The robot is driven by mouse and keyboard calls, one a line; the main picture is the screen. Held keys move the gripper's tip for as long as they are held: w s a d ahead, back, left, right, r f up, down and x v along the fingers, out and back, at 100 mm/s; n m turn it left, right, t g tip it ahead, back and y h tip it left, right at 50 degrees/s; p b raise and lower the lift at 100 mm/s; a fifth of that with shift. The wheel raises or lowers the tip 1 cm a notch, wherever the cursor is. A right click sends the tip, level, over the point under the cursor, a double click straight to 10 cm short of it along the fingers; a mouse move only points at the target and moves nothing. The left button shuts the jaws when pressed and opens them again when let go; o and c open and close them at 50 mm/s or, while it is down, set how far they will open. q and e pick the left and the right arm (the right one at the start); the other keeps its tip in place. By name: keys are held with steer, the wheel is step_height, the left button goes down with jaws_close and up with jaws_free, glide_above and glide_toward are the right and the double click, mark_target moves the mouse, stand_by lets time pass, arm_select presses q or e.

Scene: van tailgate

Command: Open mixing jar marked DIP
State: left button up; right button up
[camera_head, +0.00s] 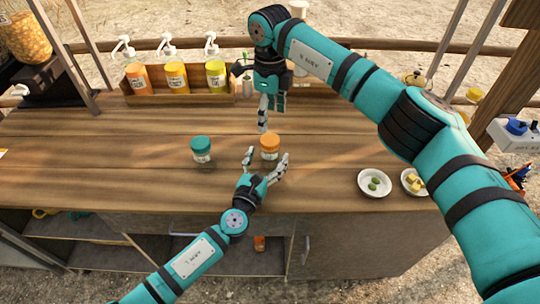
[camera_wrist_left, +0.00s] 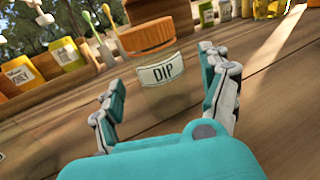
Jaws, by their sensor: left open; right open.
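The jar marked DIP (camera_wrist_left: 162,72) has an orange lid and a clear body with a white label. It stands upright on the wooden counter, and in the head view (camera_head: 270,146) it is near the middle. My left gripper (camera_head: 266,161) is open just in front of the jar, with its fingers pointing at it; in the left wrist view (camera_wrist_left: 160,95) the jar shows between and beyond the fingertips. My right gripper (camera_head: 268,112) points down above the counter behind the jar, open and empty, apart from the lid.
A teal-lidded jar (camera_head: 201,149) stands left of the DIP jar. A wooden rack (camera_head: 140,99) with several pump bottles is at the back left. Two small plates (camera_head: 374,193) with food sit at the right. The counter's front left is clear.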

arm_select(q)
steer(key=shift+x, duration=1.25)
steer(key=shift+c, duration=0.4)
jaws_close()
